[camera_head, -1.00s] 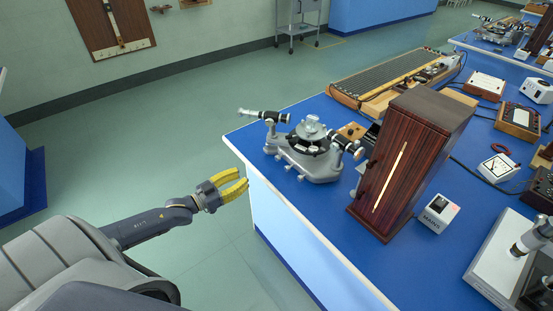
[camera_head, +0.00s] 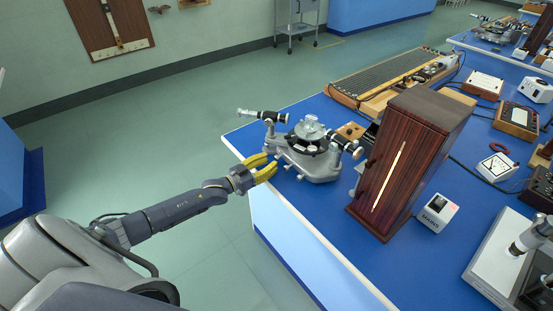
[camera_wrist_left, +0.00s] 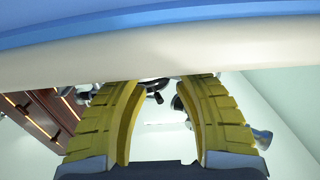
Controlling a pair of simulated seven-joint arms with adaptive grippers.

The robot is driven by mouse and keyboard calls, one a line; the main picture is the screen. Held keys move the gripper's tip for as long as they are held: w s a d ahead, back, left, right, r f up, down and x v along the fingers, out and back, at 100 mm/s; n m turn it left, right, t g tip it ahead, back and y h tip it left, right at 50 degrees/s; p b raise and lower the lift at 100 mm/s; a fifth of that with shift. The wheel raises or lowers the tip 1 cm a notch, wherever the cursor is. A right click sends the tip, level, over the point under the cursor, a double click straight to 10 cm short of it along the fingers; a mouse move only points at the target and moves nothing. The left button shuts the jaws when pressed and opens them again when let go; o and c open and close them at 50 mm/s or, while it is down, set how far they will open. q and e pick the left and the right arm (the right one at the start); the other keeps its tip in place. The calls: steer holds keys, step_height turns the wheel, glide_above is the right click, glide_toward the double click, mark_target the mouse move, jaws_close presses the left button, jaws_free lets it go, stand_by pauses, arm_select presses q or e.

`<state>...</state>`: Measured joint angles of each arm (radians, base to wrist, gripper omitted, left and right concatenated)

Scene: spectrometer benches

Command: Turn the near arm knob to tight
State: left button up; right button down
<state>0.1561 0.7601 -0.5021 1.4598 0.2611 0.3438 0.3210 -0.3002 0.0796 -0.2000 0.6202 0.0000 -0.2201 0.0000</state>
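The grey spectrometer (camera_head: 318,167) stands on the blue bench near its left corner, with a black round table and two telescope-like tubes. Small knobs sit low on its near side, too small to tell which is the near arm knob or how it is set. My left gripper (camera_head: 271,164) has yellow fingers spread apart and empty, at the bench's left edge just left of the spectrometer base. In the left wrist view the open fingers (camera_wrist_left: 163,85) frame a small dark knob-like part (camera_wrist_left: 158,97) beyond them; contact is not visible. My right gripper is not in view.
A tall dark wooden cabinet (camera_head: 422,150) with a lit slit stands right of the spectrometer. A small white box (camera_head: 437,212) is beside it. The bench edge crosses the top of the left wrist view (camera_wrist_left: 160,58). The floor left of the bench is clear.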

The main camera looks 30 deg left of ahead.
mark_target(275, 159)
arm_select(q)
steer(key=shift+x, duration=1.95)
steer(key=shift+o, duration=0.3)
